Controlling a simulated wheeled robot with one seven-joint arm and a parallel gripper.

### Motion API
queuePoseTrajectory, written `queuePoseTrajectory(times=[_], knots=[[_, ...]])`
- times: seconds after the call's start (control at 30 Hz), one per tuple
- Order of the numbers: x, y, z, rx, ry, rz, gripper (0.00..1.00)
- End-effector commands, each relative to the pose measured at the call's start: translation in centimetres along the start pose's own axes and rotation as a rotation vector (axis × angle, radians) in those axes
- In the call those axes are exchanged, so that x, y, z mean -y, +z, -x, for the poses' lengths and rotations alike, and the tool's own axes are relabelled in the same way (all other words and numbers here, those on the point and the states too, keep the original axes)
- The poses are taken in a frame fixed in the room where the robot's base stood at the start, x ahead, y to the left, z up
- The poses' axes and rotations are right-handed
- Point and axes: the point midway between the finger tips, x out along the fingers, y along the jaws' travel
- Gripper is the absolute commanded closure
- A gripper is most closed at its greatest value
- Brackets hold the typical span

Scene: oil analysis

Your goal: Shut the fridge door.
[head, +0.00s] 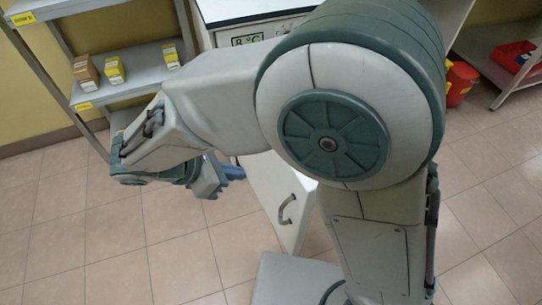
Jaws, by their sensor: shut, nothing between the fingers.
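The fridge (206,22) is a white cabinet at the top centre of the head view, with a display reading 8 °C on its front. Much of it is hidden behind my arm. Its white door (264,182) stands open, swung out towards me, with a dark curved handle on the face in view. My gripper (236,173) has blue fingers and is shut and empty. It is just left of the door's upper part, close to it; I cannot tell whether they touch.
A grey shelf rack (135,70) stands at the left, with several small yellow and brown boxes on it. A red bin (460,82) and a shelf with a red tray (515,58) are at the right. Tiled floor (110,235) is clear at the left.

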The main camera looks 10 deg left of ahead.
Motion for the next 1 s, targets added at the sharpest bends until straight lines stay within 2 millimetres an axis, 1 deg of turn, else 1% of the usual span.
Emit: queuePoseTrajectory(times=[0.07, 0.17, 0.4, 0.53, 0.6, 0.73, 0.83, 1.0], knots=[[0.0, -0.1, -0.7, 0.004, 0.001, 0.004, 1.00], [0.1, -0.2, -2.4, 0.003, -0.002, 0.003, 1.00], [0.1, -0.2, -7.7, 0.003, -0.005, -0.001, 1.00], [0.1, -0.1, -10.3, 0.002, -0.005, -0.002, 1.00], [0.0, 0.9, -10.9, 0.000, -0.003, -0.006, 1.00], [0.1, 2.1, -12.1, 0.001, -0.003, -0.004, 1.00], [0.1, 2.6, -12.5, 0.000, -0.003, -0.004, 1.00], [0.1, 2.9, -12.7, -0.001, -0.003, -0.002, 1.00]])
